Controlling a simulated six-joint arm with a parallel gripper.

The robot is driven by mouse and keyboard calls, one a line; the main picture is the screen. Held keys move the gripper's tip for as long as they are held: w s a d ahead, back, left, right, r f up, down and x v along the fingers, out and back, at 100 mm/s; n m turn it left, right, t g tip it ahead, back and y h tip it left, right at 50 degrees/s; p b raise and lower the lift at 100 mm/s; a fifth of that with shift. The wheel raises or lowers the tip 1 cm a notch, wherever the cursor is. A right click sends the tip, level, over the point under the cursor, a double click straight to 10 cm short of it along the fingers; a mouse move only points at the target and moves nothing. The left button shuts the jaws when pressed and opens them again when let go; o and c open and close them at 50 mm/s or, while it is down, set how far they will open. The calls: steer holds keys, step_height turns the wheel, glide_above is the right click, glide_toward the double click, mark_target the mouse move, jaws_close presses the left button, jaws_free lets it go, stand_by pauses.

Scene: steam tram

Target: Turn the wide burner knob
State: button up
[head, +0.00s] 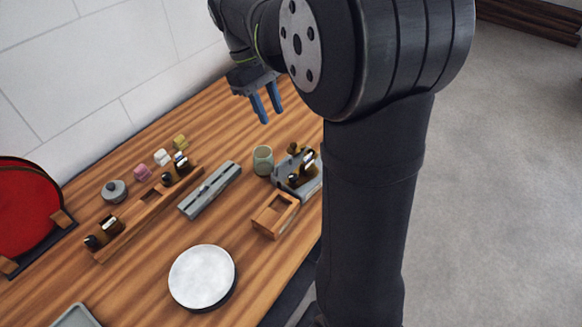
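My gripper (267,108) hangs in the air above the far part of the wooden table. Its two blue fingers point down and stand apart, with nothing between them. A grey metal unit (311,189) stands at the table's right edge, partly next to my arm. It carries a brassy knob-like part (293,149) and dark fittings with pale ends. I cannot tell for sure which part is the wide burner knob. My gripper is above and to the left of this unit, touching nothing.
Near the unit stand a green-grey cup (263,160), an open wooden box (261,227) and a long grey block (186,208).

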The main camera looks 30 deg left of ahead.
steer(key=n, duration=0.2)
glide_toward(293, 176)
steer(key=x, duration=0.8)
steer(key=shift+a, duration=0.1)
steer(key=shift+h, duration=0.3)
jaws_close()
